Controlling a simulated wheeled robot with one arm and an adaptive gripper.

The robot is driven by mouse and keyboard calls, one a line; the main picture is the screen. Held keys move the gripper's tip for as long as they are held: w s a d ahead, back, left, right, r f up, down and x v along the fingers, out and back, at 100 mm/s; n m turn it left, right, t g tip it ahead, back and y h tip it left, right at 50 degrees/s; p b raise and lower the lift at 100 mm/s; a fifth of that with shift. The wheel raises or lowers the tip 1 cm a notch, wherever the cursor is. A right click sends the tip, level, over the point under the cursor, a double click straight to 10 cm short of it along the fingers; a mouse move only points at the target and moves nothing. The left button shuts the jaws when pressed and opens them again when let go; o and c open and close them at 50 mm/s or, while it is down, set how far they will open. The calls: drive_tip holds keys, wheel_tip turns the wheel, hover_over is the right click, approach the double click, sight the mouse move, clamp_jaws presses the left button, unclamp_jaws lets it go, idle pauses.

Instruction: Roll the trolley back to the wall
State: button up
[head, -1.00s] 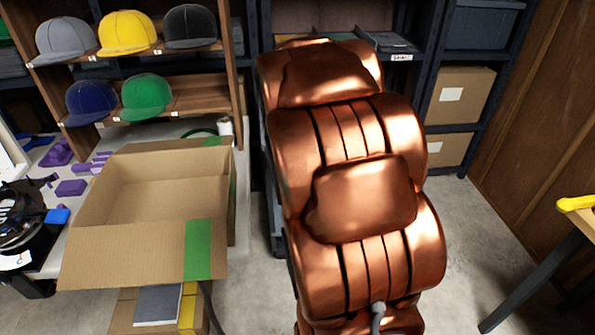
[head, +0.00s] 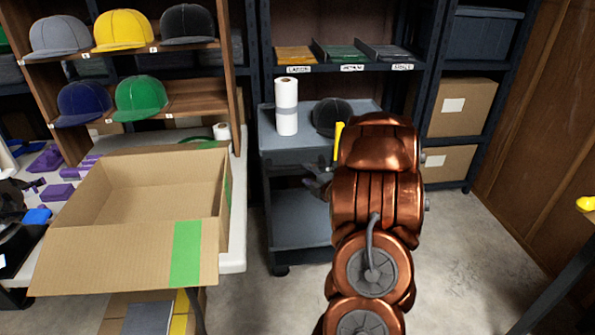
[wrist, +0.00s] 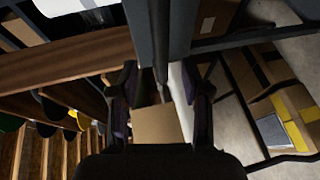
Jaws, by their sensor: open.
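The grey trolley (head: 290,149) stands in front of the dark rack, with a top tray, a lower shelf and casters. A white roll (head: 286,106) and a dark cap (head: 331,117) are on its top tray. A yellow upright piece (head: 338,141) shows at the tray's right, partly behind my arm; I cannot tell what it belongs to. My gripper (head: 316,182) is open at the trolley's front, below the top tray. My arm hides the trolley's right side. In the wrist view, my gripper's fingers (wrist: 162,82) are apart, with no clear hold on anything.
An open cardboard box (head: 150,185) stands on the table to the left, close to the trolley. The cap shelf (head: 190,97) is behind it. The dark rack (head: 350,68) stands behind the trolley. Floor (head: 465,240) is clear to the right, before a table edge.

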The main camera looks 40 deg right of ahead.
sight(299, 168)
drive_tip(key=shift+x, duration=3.55)
drive_tip(key=shift+f, duration=0.1)
clamp_jaws()
